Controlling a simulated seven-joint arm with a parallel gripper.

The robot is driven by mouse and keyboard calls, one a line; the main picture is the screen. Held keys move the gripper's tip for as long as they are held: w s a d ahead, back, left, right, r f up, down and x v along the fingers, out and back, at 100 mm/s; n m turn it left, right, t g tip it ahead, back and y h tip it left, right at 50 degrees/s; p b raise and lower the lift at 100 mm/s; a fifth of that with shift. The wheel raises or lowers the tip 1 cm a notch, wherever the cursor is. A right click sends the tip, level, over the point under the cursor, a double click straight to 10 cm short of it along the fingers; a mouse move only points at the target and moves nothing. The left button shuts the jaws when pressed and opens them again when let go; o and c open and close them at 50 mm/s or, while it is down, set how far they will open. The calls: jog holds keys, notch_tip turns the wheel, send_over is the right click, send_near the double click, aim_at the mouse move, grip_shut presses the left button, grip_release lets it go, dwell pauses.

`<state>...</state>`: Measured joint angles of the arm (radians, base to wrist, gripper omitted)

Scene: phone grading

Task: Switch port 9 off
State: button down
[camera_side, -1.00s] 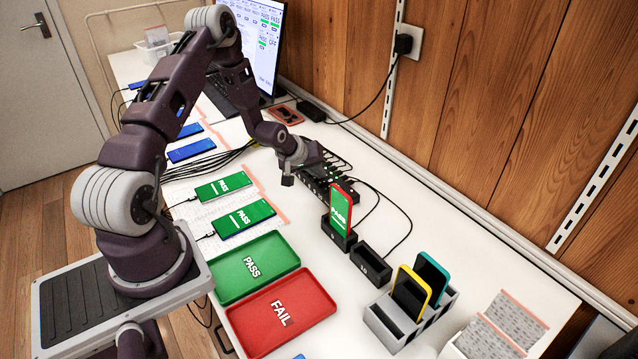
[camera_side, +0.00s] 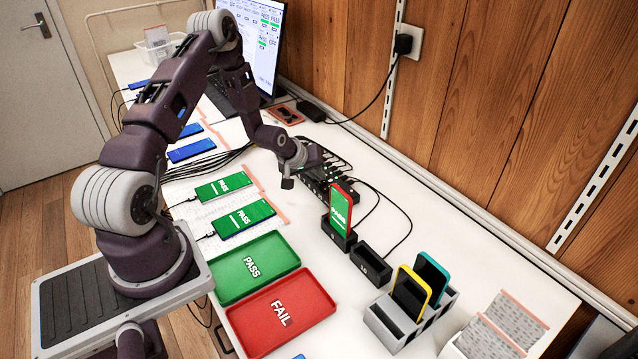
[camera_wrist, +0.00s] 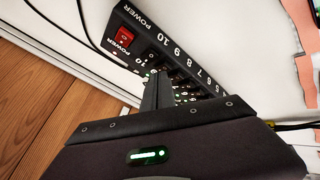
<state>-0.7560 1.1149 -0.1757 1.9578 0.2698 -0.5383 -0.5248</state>
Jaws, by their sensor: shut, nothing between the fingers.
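The black powered hub (camera_side: 318,180) lies on the white table near the wall, with cables plugged along it. In the wrist view the hub (camera_wrist: 160,28) shows printed port numbers, small buttons with green lights, and a red power switch (camera_wrist: 124,37) at its end. My gripper (camera_wrist: 152,76) is shut and empty, its fingertips over the button row close to the 10 and 9 end. The fingers hide part of the row, so I cannot tell whether they touch a button or what port 9's light shows. In the side view my gripper (camera_side: 288,182) is beside the hub.
A dock (camera_side: 339,236) holds a red-edged phone (camera_side: 341,208) showing PASS. An empty dock (camera_side: 370,264) and a grey rack (camera_side: 396,328) with yellow and teal phones stand nearer. PASS (camera_side: 236,287) and FAIL (camera_side: 322,305) trays lie in front. The monitor (camera_side: 268,50) stands behind.

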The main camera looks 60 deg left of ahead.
aim_at(321, 183)
jog(key=shift+f, duration=0.3)
dwell(0.5)
jog(key=shift+r, duration=0.75)
jog(key=shift+w+r, duration=0.2)
jog(key=shift+r, duration=1.05)
jog(key=shift+w+r, duration=0.2)
jog(key=shift+r, duration=1.05)
